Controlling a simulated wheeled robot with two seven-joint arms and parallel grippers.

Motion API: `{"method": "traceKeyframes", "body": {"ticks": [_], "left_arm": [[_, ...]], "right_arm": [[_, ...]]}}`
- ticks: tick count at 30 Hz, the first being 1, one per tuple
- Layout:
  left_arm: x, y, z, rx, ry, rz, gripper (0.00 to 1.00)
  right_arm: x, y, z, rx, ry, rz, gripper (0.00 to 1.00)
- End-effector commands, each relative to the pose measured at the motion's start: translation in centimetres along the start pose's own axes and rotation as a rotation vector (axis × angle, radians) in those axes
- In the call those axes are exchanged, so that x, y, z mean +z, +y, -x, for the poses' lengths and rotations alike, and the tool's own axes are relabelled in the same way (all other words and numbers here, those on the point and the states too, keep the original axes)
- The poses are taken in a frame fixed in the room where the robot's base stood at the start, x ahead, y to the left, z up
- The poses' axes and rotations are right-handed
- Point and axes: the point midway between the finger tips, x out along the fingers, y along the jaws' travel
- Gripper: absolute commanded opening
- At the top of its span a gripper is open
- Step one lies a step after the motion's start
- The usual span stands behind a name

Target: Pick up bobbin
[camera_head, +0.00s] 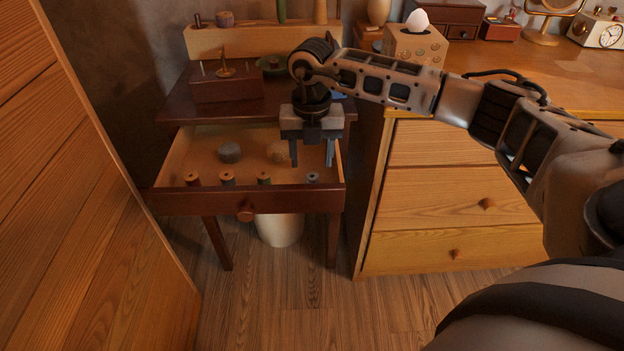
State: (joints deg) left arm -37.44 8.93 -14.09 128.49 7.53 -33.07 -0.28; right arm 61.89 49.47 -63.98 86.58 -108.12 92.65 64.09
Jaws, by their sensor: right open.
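Several small bobbins stand in a row along the front of an open drawer (287,201) of a dark wooden table. A reddish-brown bobbin (192,179) is at the left, then a dark one (227,178), an orange-brown one (264,178), and a grey one (312,178) apart at the right. My right gripper (312,163) is open, fingers pointing down, over the right part of the drawer. Its fingertips are near the grey bobbin, with nothing between them. The exact height above the bobbin is hard to tell. My left gripper is not in view.
A grey round lump (230,153) and a tan ball (279,152) lie farther back in the drawer. The tabletop (176,106) overhangs the drawer's rear. A wooden chest (440,205) stands right, a tall wooden panel (75,190) left. A white bin (280,230) is underneath.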

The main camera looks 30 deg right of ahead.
Motion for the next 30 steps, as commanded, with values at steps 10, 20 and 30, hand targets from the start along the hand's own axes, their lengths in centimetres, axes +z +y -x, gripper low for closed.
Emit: {"method": "traceKeyframes", "body": {"ticks": [10, 20, 30], "left_arm": [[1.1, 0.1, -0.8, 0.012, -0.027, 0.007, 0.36], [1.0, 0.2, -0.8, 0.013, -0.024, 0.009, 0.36], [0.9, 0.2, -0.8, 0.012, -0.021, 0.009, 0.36]], "right_arm": [[-0.2, -0.1, -4.4, -0.001, 0.001, 0.000, 0.51], [-0.2, -0.1, -4.4, 0.000, 0.001, 0.000, 0.20], [-0.2, -0.1, -4.3, 0.000, 0.001, 0.001, 0.03]]}}
